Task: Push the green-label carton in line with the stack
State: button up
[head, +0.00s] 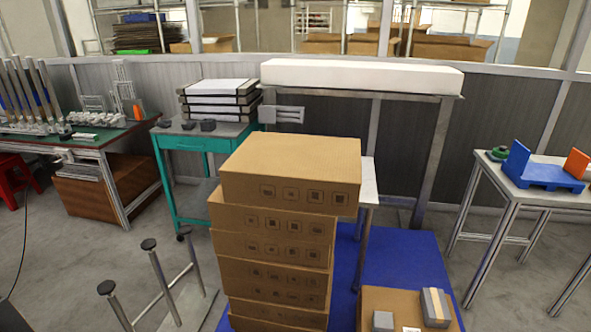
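A tall stack of brown cartons (265,272) stands in the middle of the head view on a blue base (403,252). The top carton (290,160) sits out of line with those below and juts past them on the right. Its front face carries a row of small dark printed marks. No green label shows on any carton face in view, so I cannot tell which carton bears it. My gripper is not in view.
A low carton (375,300) with small grey boxes on it stands right of the stack. A teal table (195,143) and a bench with a long white block (360,77) stand behind. Black-capped posts (162,280) stand left. A table (485,190) is at right.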

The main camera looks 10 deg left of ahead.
aim_at(305, 174)
jog(key=l+u, duration=0.3)
jog(key=l, duration=0.4)
jog(key=i+l+u, duration=0.8)
jog(key=l+u, duration=0.25)
jog(key=i+l+u, duration=0.15)
